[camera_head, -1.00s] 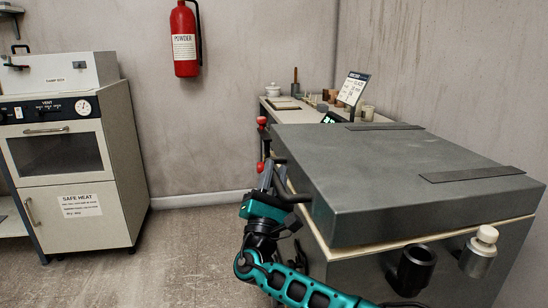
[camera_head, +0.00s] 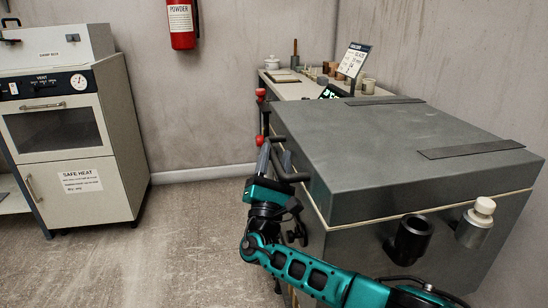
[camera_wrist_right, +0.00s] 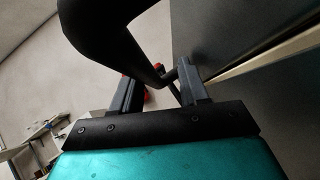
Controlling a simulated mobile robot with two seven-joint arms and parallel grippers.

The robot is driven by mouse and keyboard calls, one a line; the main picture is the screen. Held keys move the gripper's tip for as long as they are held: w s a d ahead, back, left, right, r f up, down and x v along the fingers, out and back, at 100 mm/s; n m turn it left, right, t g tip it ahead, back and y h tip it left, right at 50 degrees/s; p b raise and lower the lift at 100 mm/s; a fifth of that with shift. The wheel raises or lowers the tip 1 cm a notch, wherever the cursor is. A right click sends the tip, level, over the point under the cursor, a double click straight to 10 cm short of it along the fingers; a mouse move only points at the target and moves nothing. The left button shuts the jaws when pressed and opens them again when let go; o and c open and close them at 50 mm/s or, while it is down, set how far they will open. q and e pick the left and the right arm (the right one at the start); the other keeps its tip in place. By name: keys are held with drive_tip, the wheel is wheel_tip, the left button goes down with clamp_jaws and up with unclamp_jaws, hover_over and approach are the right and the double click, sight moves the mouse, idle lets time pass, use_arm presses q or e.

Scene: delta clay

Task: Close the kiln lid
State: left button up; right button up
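The kiln lid (camera_head: 390,150) is a grey slab lying flat and level over the kiln body (camera_head: 355,262). A thin cream line shows along the seam between them. A black bar handle (camera_head: 292,176) sticks out from the lid's left side. My right gripper (camera_head: 270,160) is beside this handle, left of the kiln. In the right wrist view, its two fingers (camera_wrist_right: 157,90) stand apart, and the black handle (camera_wrist_right: 115,30) curves close over them, its far end by the right finger. I cannot tell whether they touch. My left gripper is not in view.
A worktable (camera_head: 300,88) with pots and a sign stands behind the kiln. A black cup-shaped fitting (camera_head: 409,240) and a pale-knobbed fitting (camera_head: 476,224) stick out from the kiln's front. A cream cabinet (camera_head: 75,150) stands at left. The floor between is clear.

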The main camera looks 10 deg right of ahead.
drive_tip(key=shift+a+r, duration=0.1)
drive_tip(key=shift+s+a, duration=0.1)
drive_tip(key=shift+s, duration=0.15)
drive_tip(key=v, duration=1.2)
drive_tip(key=shift+f+p, duration=0.3)
drive_tip(key=shift+p, duration=0.1)
drive_tip(key=shift+s, duration=0.15)
